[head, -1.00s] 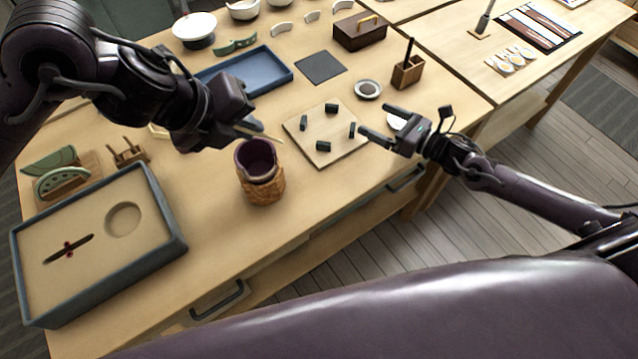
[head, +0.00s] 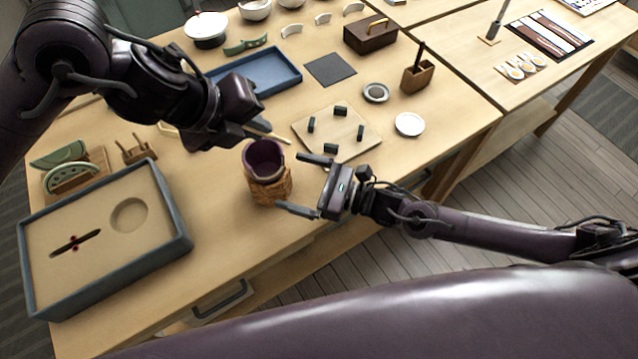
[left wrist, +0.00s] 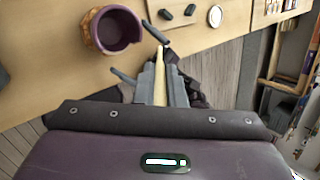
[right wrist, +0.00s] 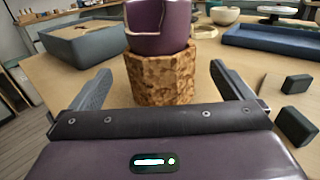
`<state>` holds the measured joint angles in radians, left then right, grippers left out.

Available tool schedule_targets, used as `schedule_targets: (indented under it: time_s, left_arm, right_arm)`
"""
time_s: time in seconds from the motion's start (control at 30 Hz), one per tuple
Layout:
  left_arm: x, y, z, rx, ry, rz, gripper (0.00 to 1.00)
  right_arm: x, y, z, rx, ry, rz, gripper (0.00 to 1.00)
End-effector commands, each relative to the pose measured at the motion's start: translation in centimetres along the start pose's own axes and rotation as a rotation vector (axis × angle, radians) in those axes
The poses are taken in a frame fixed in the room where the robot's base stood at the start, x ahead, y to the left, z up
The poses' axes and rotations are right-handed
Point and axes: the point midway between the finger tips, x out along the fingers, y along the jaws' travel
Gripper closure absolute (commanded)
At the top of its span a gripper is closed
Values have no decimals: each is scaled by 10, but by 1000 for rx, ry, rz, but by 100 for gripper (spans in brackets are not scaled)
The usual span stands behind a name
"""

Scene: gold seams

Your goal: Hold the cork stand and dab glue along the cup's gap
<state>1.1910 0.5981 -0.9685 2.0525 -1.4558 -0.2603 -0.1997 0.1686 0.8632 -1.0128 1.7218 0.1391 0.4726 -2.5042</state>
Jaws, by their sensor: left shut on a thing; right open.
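A dark purple cup (head: 262,158) with a gap in its rim sits on the faceted cork stand (head: 271,188) near the table's front edge. In the right wrist view the cup (right wrist: 158,28) stands upright on the cork stand (right wrist: 172,72). My right gripper (head: 300,185) is open, its fingers pointing at the stand; in the right wrist view they lie either side of it, with the stand beyond their tips. My left gripper (head: 250,130) is shut on a thin pale wooden stick (head: 270,134), above and behind the cup. The stick (left wrist: 159,62) also shows in the left wrist view.
A board with several dark blocks (head: 352,146) lies right of the stand. A blue-rimmed sand tray (head: 182,243) fills the front left. A blue tray (head: 285,70) and a white saucer (head: 409,124) lie farther back. Bare table surrounds the stand's left side.

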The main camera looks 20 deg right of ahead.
Motion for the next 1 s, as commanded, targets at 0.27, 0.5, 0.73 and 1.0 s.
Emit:
schedule_targets:
  time_s: [0.27,0.5,0.73,1.0]
  left_arm:
    - [0,0,0,0,0,0,100]
    - [0,0,0,0,0,0,100]
    - [0,0,0,0,0,0,100]
    - [0,0,0,0,0,0,100]
  right_arm:
    - [48,0,0,1,-2,1,0]
    - [63,0,0,1,1,0,0]
    - [64,0,0,1,1,0,0]
    - [64,0,0,0,1,0,30]
